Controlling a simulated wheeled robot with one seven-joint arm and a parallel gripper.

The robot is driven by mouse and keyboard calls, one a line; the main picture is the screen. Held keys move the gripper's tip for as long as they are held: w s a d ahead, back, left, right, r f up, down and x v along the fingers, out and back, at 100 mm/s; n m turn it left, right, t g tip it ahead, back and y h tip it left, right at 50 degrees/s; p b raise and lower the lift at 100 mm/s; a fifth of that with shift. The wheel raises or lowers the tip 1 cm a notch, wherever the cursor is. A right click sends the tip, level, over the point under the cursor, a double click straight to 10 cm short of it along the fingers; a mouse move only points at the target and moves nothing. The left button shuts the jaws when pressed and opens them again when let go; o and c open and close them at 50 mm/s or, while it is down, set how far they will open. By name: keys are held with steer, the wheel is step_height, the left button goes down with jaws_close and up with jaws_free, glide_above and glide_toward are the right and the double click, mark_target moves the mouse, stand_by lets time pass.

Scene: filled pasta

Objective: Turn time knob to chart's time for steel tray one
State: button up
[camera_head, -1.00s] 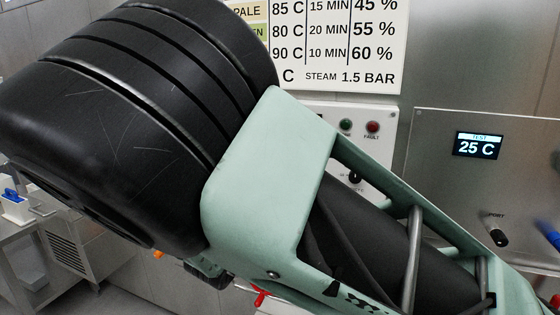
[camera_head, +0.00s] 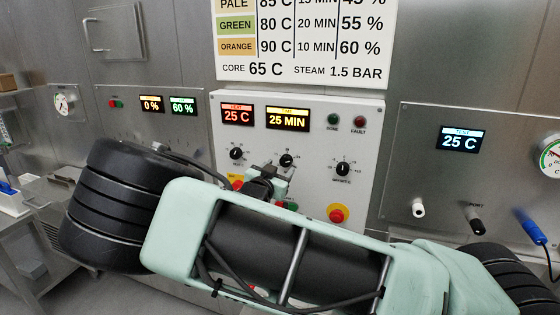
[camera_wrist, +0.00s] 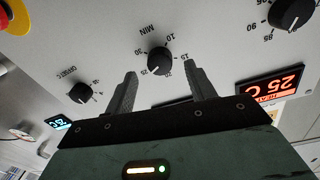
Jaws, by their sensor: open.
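The time knob (camera_head: 287,160) is black and round, below the yellow display (camera_head: 288,118) that reads 25 MIN. It also shows in the wrist view (camera_wrist: 160,58), with minute marks around it. The chart (camera_head: 303,72) above lists Green 20 MIN and Orange 10 MIN; the Pale row is partly cut off at the top. My gripper (camera_head: 265,184) is at the panel, just below and left of the knob. In the wrist view its open, empty fingers (camera_wrist: 161,76) point at the knob, one to each side; contact cannot be told. Steel tray one is not in view.
A heat knob (camera_head: 236,153) lies left of the time knob and another knob (camera_head: 342,169) right. A red-and-yellow button (camera_head: 337,214) sits lower right. Another panel (camera_head: 400,150) stands at right. My arm hides the lower part of the control panel.

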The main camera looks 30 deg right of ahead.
mark_target(284, 163)
steer(key=shift+p+x, duration=0.35)
steer(key=shift+x, duration=1.2)
steer(key=c, duration=1)
